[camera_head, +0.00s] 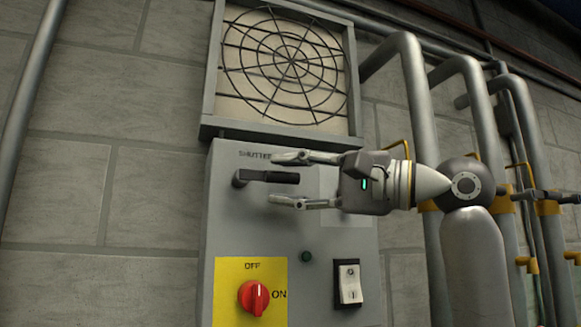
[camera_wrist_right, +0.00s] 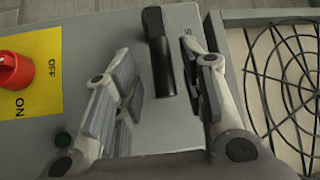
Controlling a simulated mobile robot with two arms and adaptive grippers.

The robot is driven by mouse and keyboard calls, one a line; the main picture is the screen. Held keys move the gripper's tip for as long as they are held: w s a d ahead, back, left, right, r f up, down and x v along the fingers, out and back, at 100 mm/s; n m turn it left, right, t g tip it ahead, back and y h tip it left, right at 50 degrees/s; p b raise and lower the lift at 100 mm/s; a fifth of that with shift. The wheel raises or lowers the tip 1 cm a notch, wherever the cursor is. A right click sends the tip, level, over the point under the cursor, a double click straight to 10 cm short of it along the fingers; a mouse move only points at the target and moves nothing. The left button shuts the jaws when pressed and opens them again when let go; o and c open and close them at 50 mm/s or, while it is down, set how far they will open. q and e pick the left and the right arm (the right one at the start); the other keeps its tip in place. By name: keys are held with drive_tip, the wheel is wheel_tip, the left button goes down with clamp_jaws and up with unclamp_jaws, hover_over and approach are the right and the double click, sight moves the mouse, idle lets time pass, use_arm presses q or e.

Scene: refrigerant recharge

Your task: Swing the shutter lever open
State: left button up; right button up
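The shutter lever (camera_head: 268,177) is a black handle on the upper part of the grey control panel, under the word SHUTTER. It points horizontally to the right from its pivot at the left. My right gripper (camera_head: 289,179) comes in from the right, open, with one finger above the lever's line and the other below. In the right wrist view the black lever (camera_wrist_right: 158,52) extends between the two spread fingers of the gripper (camera_wrist_right: 158,88), with space on the left side and the right finger close to it. My left gripper is not in view.
A red rotary switch (camera_head: 253,297) on a yellow plate marked OFF and ON sits lower on the panel. A white rocker switch (camera_head: 350,284) and a small green lamp (camera_head: 306,256) are beside it. A round-grilled vent (camera_head: 283,66) is above. Grey pipes (camera_head: 417,110) stand at right.

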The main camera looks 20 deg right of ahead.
drive_tip(key=shift+s+a+r, duration=0.1)
drive_tip(key=shift+r, duration=0.05)
drive_tip(key=c, duration=0.5)
drive_tip(key=shift+c, duration=1)
clamp_jaws()
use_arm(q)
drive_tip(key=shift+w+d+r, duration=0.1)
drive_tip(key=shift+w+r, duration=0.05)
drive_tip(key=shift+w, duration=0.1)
